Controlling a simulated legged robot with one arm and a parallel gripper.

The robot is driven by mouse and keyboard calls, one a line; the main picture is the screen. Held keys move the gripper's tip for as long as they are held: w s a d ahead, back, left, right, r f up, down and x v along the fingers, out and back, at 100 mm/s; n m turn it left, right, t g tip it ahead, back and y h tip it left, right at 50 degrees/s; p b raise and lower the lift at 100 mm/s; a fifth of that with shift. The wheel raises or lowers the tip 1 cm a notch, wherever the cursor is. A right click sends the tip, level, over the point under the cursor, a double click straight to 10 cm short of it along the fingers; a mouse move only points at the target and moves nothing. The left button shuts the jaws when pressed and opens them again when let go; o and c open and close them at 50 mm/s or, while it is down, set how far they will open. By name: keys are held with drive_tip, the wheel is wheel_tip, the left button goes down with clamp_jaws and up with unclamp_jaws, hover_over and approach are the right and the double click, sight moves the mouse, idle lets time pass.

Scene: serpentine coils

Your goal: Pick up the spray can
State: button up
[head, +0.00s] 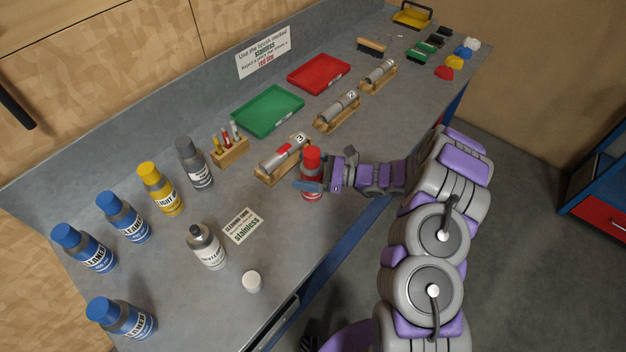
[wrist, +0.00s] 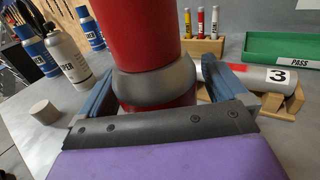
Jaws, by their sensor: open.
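The red spray can (head: 312,160) stands upright on the grey bench, near its front edge. My gripper (head: 312,186) reaches it from the right, low on its body. In the wrist view the spray can (wrist: 150,35) fills the middle, red above and below a grey band, with its top out of frame. My gripper's blue fingers (wrist: 158,88) are open, one on each side of the can. Whether they touch it I cannot tell. The can's lower part is partly hidden by my gripper.
A wooden rack with a cylinder marked 3 (head: 284,158) stands close behind the can. A green tray (head: 268,110) and red tray (head: 319,73) lie farther back. Several bottles stand at left, with a white cap (head: 252,281) in front. A sign (head: 243,226) lies near the can.

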drive_tip(key=shift+a, duration=0.2)
drive_tip(key=shift+c, duration=0.7)
drive_tip(key=shift+d, duration=0.1)
drive_tip(key=c, duration=1.2)
